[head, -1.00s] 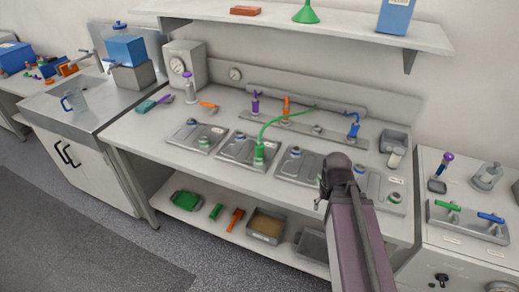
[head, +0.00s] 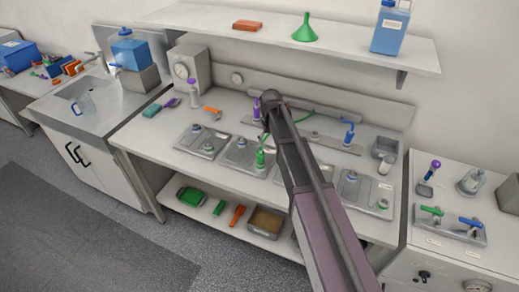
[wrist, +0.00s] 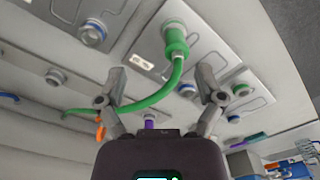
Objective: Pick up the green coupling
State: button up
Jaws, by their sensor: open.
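The green coupling (head: 260,158) stands on a grey plate (head: 238,160) on the bench, at the end of a green hose (head: 292,110). In the wrist view the coupling (wrist: 175,42) is at top centre, beyond my fingertips, with the hose (wrist: 150,97) curving away to the left past my left finger. My gripper (wrist: 161,76) is open, with nothing held between its fingers and the coupling apart from them. In the head view my arm covers part of the hose, and the fingers cannot be made out.
A purple coupling (head: 256,110) and a blue coupling (head: 348,134) stand along the manifold at the back. Further grey plates sit to the sides. A shelf (head: 350,45) overhangs the bench, holding a green funnel (head: 305,30).

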jog(key=p, duration=0.1)
send_near(260, 155)
jog(key=w+r, duration=0.2)
jog(key=shift+s+a+f+n, duration=0.1)
jog(key=shift+a+f+n, duration=0.1)
jog(key=shift+a+n, duration=0.1)
jog(key=shift+f, duration=0.15)
notch_tip(260, 155, down, 8)
jog(key=b, duration=0.8)
jog(key=shift+d+f, duration=0.1)
jog(key=shift+f, duration=0.05)
jog(key=shift+f+b, duration=0.15)
jog(key=shift+b, duration=0.25)
jog(key=shift+d+f+b, duration=0.2)
jog(key=shift+f+b, duration=2.3)
grip_shut()
